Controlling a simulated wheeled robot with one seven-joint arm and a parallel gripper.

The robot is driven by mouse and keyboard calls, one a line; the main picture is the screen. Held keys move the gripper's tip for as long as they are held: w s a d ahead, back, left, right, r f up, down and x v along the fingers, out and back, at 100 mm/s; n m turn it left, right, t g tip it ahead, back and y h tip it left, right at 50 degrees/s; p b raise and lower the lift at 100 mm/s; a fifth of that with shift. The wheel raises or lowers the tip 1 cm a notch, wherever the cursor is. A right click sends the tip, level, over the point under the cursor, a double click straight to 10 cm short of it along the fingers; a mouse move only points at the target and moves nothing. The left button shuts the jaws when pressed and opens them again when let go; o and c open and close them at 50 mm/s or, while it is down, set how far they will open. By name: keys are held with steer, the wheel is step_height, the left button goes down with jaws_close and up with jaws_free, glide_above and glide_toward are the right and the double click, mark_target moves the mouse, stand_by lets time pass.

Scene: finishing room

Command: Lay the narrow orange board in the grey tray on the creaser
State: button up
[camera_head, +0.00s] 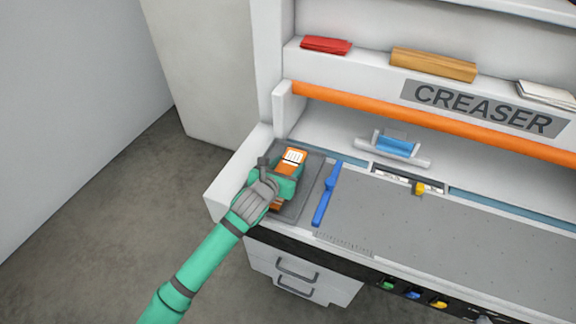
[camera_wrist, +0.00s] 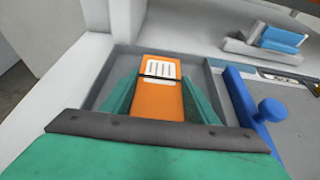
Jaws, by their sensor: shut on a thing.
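The narrow orange board (camera_head: 291,160) has a white marked patch near its far end and a dark line across it. It shows between the two green fingers of my gripper (camera_wrist: 160,98) in the wrist view. My gripper (camera_head: 279,186) is shut on the board, with a finger on each long side. Board and fingers are over the grey tray (camera_head: 308,192) at the left end of the creaser (camera_head: 465,226). The tray also shows around the fingers in the wrist view (camera_wrist: 122,62). Whether the board touches the tray floor I cannot tell.
A blue lever with a knob (camera_head: 327,194) stands close to the tray's right side. An orange bar (camera_head: 430,120) crosses above the back of the bed. Red (camera_head: 325,45), tan (camera_head: 433,64) and white (camera_head: 545,94) items lie on the shelf. The grey bed to the right is mostly clear.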

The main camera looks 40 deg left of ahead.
steer(key=shift+f, duration=0.2)
steer(key=o, duration=1.1)
steer(key=shift+o, duration=0.2)
steer(key=shift+r, duration=0.15)
steer(key=v, duration=1.2)
